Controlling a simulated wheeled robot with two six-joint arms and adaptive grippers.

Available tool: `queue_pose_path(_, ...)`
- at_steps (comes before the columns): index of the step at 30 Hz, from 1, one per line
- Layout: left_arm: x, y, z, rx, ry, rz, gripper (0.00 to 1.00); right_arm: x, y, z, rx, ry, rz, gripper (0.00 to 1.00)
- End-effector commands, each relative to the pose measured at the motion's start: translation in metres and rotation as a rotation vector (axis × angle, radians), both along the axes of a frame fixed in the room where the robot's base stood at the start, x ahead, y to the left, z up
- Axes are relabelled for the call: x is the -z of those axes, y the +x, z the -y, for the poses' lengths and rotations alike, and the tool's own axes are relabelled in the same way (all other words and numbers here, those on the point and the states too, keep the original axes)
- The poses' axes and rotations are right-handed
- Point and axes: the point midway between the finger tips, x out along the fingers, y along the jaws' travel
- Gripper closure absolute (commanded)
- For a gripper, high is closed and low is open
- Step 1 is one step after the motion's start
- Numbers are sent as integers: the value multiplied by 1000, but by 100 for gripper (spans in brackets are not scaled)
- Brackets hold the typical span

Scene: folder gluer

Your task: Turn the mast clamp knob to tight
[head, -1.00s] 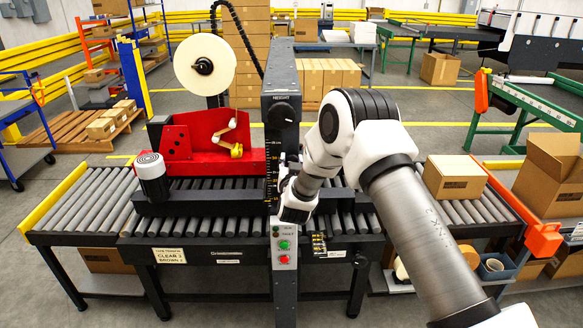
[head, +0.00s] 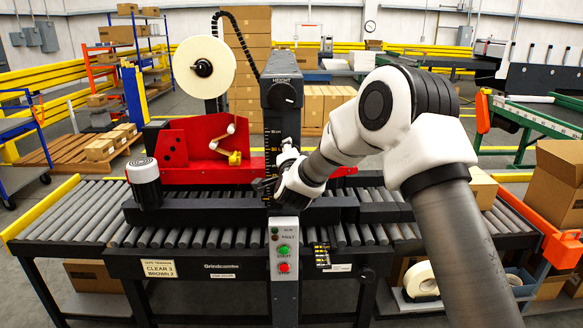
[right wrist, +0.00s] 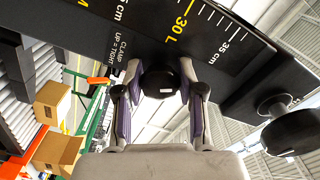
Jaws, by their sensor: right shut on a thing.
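The mast (head: 281,125) stands upright over the roller conveyor in the head view, with a yellow scale down its face. In the right wrist view, the black clamp knob (right wrist: 159,84) sits on the mast face (right wrist: 228,78), beside the printed words "CLAMP UP = TIGHT" and near the 30 mark. A small white mark shows on the knob. My right gripper (right wrist: 160,76) is shut on the clamp knob, one finger on each side. In the head view my right gripper (head: 270,187) is at the lower mast, and the wrist hides the knob. My left gripper is out of view.
The height knob (head: 286,97) is higher on the mast; a black round knob (right wrist: 291,131) shows at the right of the wrist view. A red tape head (head: 195,145) is left of the mast. Green and red buttons (head: 284,259) are below. Boxes stand at the right.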

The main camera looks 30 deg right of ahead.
Motion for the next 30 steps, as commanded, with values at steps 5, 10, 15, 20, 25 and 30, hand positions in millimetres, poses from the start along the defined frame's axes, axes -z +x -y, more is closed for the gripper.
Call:
queue_pose_path(5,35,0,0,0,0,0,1,6,0,0,0,138,89,97)
queue_pose_path(10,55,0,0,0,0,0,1,4,0,0,0,255,160,97)
queue_pose_path(15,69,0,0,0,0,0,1,3,0,0,1,344,214,97)
queue_pose_path(20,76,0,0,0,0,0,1,1,0,0,0,396,244,97)
queue_pose_path(25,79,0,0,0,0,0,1,0,0,0,1,424,260,97)
queue_pose_path(30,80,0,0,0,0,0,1,-1,0,0,1,431,263,97)
